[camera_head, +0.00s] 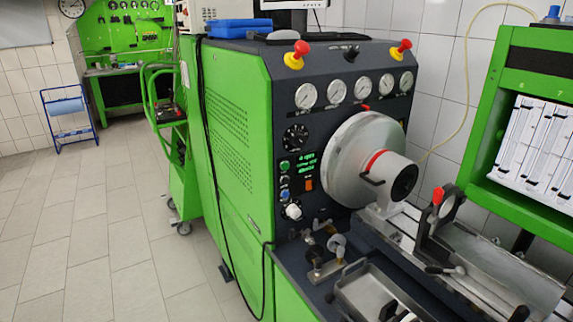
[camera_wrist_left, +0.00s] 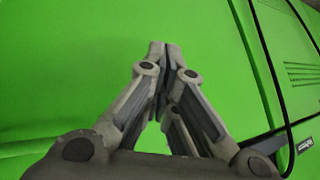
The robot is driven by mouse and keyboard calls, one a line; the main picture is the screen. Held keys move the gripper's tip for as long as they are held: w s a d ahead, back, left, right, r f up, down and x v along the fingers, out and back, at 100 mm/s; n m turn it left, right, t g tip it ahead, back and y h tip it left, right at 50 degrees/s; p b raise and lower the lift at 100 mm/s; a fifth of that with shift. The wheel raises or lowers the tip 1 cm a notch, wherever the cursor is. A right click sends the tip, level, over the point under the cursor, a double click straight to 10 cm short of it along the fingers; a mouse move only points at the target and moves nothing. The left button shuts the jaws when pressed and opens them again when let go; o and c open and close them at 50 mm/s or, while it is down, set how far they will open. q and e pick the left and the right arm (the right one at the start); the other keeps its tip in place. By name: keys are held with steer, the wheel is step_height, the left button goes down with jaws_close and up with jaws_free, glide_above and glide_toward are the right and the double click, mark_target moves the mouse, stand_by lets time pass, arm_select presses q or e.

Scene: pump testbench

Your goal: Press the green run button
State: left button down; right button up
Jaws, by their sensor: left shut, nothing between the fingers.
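The green run button (camera_head: 284,165) is a small round button on the dark front panel of the pump testbench (camera_head: 345,60), left of the lit green display (camera_head: 306,164). Other small buttons sit in a column below it, one of them blue. Neither gripper shows in the head view. In the left wrist view my left gripper (camera_wrist_left: 164,48) is shut and empty, its fingertips together. Behind it is a plain green panel (camera_wrist_left: 75,60). The button does not show in that view, and I cannot tell the gripper's distance from the panel.
A black cable (camera_head: 208,130) hangs down the bench's green side; a dark cable (camera_wrist_left: 268,70) also shows in the wrist view. A large grey disc chuck (camera_head: 345,160) juts out right of the panel. Two red knobs (camera_head: 301,49) (camera_head: 405,45) stand on top. The tiled floor (camera_head: 90,230) at left is clear.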

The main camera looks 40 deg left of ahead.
mark_target(285, 166)
arm_select(q)
steer(key=w+a+r+t+y+p, duration=0.1)
steer(key=w+r, duration=0.6)
steer(key=r, duration=0.9)
steer(key=w+a+r+t+y+p, duration=0.1)
steer(key=w+a+r+t+y, duration=0.2)
steer(key=r, duration=1.4)
steer(key=w+a+r+t+y+p, duration=0.1)
steer(key=w+a+r+t, duration=0.5)
steer(key=w+r, duration=0.6)
step_height(285, 166, up, 4)
steer(key=shift+a+r+y, duration=0.15)
steer(key=shift+a+y, duration=0.25)
steer(key=shift+a, duration=0.05)
steer(key=shift+a, duration=0.1)
steer(key=w+a, duration=0.3)
steer(key=a, duration=0.5)
steer(key=shift+w, duration=0.2)
steer(key=shift+w+a, duration=0.15)
steer(key=shift+a, duration=0.25)
